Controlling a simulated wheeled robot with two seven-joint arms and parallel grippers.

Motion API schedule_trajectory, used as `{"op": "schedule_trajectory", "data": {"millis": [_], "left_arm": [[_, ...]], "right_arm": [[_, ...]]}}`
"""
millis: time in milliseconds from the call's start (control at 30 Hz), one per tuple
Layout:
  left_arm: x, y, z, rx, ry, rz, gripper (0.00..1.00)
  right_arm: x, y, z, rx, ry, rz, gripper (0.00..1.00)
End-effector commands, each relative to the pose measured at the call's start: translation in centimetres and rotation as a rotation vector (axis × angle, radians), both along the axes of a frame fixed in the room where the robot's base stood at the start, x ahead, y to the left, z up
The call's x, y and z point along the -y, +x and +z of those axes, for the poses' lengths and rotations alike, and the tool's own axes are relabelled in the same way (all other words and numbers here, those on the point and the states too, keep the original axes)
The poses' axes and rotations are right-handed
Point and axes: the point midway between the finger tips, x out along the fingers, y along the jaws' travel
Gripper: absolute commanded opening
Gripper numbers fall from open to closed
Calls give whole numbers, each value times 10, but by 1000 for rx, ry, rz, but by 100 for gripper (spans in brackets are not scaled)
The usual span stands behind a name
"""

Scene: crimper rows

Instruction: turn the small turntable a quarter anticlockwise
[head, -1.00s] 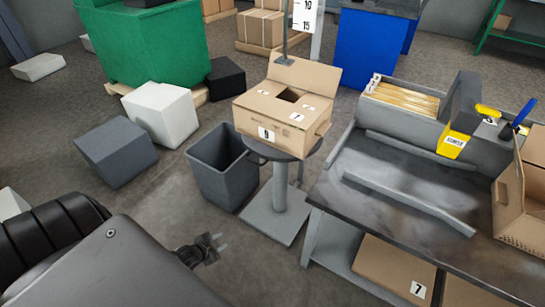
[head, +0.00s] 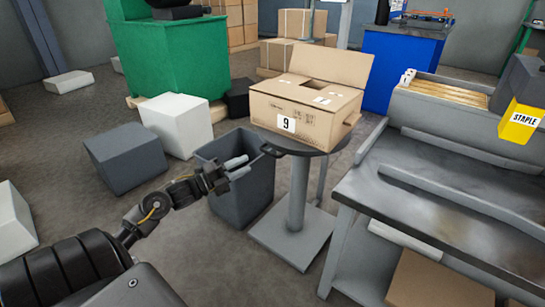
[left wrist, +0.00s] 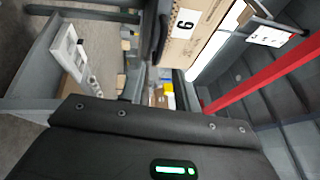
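The small turntable (head: 312,153) is a dark round top on a grey pedestal, with a dark loop handle (head: 273,151) on its near left rim. An open cardboard box (head: 318,118) labelled 9 stands on it; the box also shows at the top of the left wrist view (left wrist: 192,28). My left gripper (head: 238,168) is in front of the grey bin, left of the handle and apart from it. Its two fingers are spread with a gap between them, holding nothing. My right gripper is out of view.
The grey open bin (head: 252,198) stands close to the pedestal on its left. A grey workbench (head: 440,195) with a yellow STAPLE sign (head: 520,122) is on the right. White (head: 176,122) and grey (head: 124,154) blocks lie on the floor at left.

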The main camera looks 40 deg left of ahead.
Motion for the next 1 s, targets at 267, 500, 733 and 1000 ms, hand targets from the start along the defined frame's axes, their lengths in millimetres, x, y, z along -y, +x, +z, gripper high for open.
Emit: {"op": "schedule_trajectory", "data": {"millis": [267, 500, 733, 1000], "left_arm": [[18, 45, 7, 5, -2, 1, 32], [31, 79, 13, 1, -3, 1, 32], [36, 92, 16, -1, -3, 1, 32], [36, 92, 16, -2, -3, 2, 31]], "right_arm": [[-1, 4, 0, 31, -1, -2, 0], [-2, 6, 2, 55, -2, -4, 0], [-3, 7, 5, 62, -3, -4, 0], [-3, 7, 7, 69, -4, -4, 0]]}}
